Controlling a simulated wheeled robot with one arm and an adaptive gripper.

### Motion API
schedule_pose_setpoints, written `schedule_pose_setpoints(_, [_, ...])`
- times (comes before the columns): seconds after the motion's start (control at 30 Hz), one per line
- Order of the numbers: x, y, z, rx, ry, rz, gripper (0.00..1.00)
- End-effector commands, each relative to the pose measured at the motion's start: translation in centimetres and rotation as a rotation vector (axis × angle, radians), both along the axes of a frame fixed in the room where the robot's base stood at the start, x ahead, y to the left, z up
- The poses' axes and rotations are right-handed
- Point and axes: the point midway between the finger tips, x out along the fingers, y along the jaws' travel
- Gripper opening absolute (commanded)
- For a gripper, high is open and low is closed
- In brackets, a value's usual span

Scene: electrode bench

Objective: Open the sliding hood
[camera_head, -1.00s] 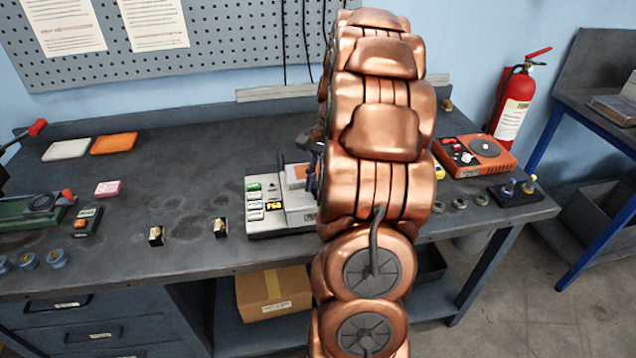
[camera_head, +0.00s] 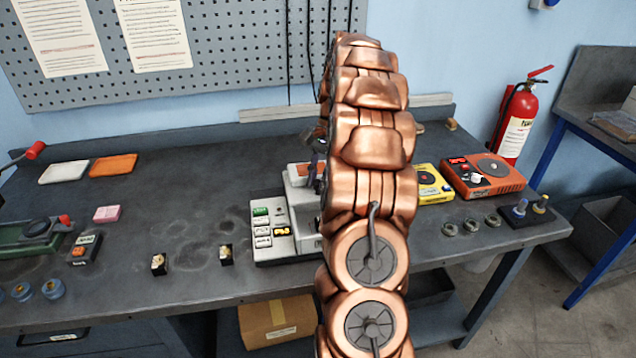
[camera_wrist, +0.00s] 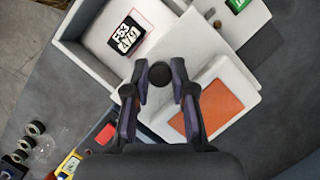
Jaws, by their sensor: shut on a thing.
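The grey-white bench device (camera_head: 275,238) stands mid-bench, partly hidden behind my arm. Its sliding hood is a pale lid with an orange panel, seen in the wrist view (camera_wrist: 242,88) and at the device's back in the head view (camera_head: 294,174). In the wrist view, my gripper (camera_wrist: 160,76) is shut on a round dark knob (camera_wrist: 159,74) beside the hood's edge. Next to the hood, an open white-walled compartment (camera_wrist: 98,52) shows a black-and-white label (camera_wrist: 129,33) on its floor.
A yellow device (camera_head: 428,180) and an orange device (camera_head: 484,176) stand right of my arm. Two small dark blocks (camera_head: 159,264) sit left of the device.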

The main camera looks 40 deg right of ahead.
Motion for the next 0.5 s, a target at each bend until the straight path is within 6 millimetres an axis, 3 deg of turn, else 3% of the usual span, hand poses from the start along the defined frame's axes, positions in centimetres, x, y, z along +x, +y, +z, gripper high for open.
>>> schedule_pose_setpoints(0.23, [0.03, 0.01, -0.04, 0.001, -0.001, 0.000, 0.00])
schedule_pose_setpoints(0.27, [0.03, 0.02, -0.05, 0.001, -0.001, 0.000, 0.25])
schedule_pose_setpoints(0.5, [0.03, 0.01, -0.03, 0.000, -0.001, 0.000, 0.49])
